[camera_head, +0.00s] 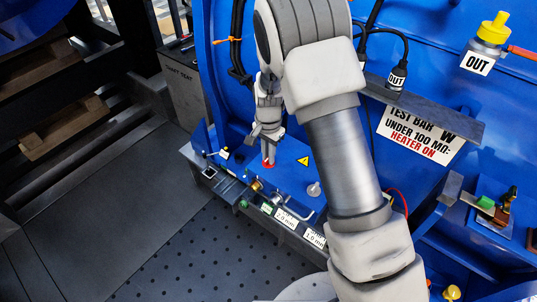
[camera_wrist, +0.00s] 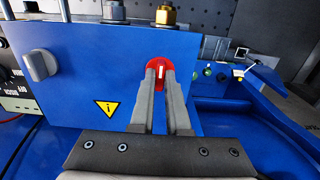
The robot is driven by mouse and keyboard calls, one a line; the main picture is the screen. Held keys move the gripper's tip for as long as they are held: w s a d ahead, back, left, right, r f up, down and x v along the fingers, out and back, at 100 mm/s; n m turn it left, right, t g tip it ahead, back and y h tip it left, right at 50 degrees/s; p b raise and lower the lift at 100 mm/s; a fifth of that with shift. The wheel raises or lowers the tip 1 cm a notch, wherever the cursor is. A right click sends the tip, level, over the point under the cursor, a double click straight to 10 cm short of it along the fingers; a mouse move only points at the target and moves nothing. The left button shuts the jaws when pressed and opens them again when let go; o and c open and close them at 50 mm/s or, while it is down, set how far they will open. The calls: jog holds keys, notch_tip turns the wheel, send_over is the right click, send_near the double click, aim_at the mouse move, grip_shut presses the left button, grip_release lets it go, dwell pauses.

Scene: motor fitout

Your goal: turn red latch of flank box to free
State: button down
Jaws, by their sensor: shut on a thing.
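The red latch (camera_wrist: 152,65) is a round red knob with a pale bar, on the face of the blue flank box (camera_wrist: 75,75) in the wrist view. In the head view the red latch (camera_head: 268,164) shows as a small red spot below my gripper (camera_head: 267,152). My gripper also shows in the wrist view (camera_wrist: 162,75), its two grey fingers close together at the latch and shut on its pale bar. The fingers hide part of the latch. A grey knob (camera_wrist: 40,65) sits left on the same face, and a yellow warning triangle (camera_wrist: 111,108) sits below.
A perforated dark floor (camera_head: 215,262) is open in front.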

dwell(0.3)
jog(key=n+b, duration=0.2)
jog(key=n, duration=0.2)
jog(key=shift+f, duration=0.1)
jog(key=n+b, duration=0.2)
jog(key=n, duration=0.7)
jog(key=shift+n+b, duration=0.3)
jog(key=shift+n, duration=2.1)
jog(key=c, duration=0.9)
grip_release()
